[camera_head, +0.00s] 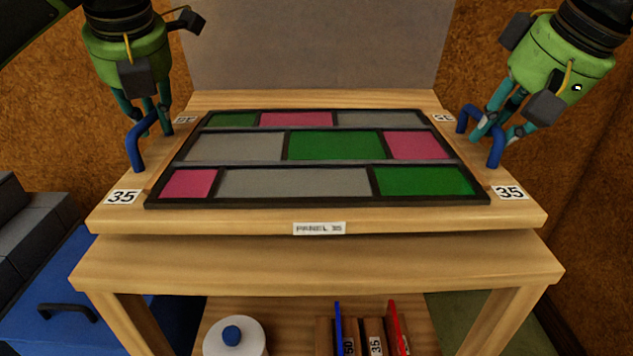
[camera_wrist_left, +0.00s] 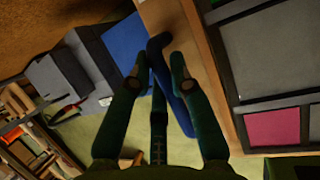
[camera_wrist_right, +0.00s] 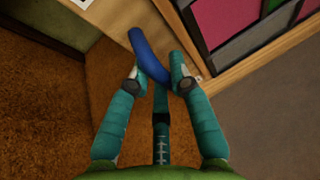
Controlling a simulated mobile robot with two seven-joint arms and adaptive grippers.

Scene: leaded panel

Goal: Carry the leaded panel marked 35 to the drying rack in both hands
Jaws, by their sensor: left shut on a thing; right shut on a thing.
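The leaded panel (camera_head: 335,182) has green, pink and grey panes in dark strips and lies flat on a wooden board (camera_head: 250,222). The board bears a "PANEL 35" label and "35" tags at its corners. A blue handle stands at each side. My left gripper (camera_head: 150,112) is shut on the left blue handle (camera_head: 134,152), also seen in the left wrist view (camera_wrist_left: 181,108). My right gripper (camera_head: 492,128) is shut on the right blue handle (camera_head: 497,150), also seen in the right wrist view (camera_wrist_right: 149,60). The board looks level; any gap beneath it is hard to judge.
A wooden table (camera_head: 320,262) is under the board. Its lower shelf holds a white round container (camera_head: 235,340) with a blue knob and several upright numbered pieces (camera_head: 375,340). A blue case (camera_head: 60,300) and grey blocks (camera_head: 35,235) are at left. A grey upright surface (camera_head: 315,45) stands behind.

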